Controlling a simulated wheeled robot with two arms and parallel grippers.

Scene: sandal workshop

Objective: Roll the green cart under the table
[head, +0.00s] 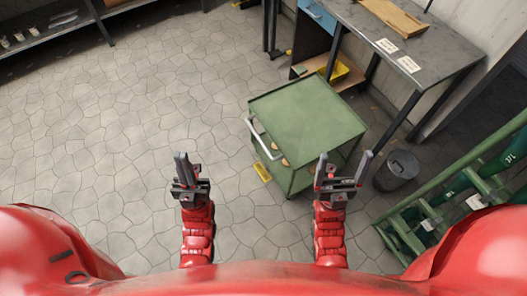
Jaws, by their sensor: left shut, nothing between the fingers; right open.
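The green cart (308,118) stands on the stone floor right of the middle, with a flat bare top and a pale push handle (264,139) on its left side. Some round tan items show on its lower level. The grey table (415,45) stands behind and to the right of the cart, against the wall, and the cart is not under it. My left gripper (187,168) is shut and empty over the floor, left of the cart. My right gripper (343,166) is open and empty, in front of the cart's near right corner in the picture.
A dark bin (397,170) stands right of the cart. A green rack with cylinders (455,190) is at the lower right. A yellow bin (338,72) sits on a low shelf under the table. A yellow object (262,172) lies by the cart. The left floor is clear.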

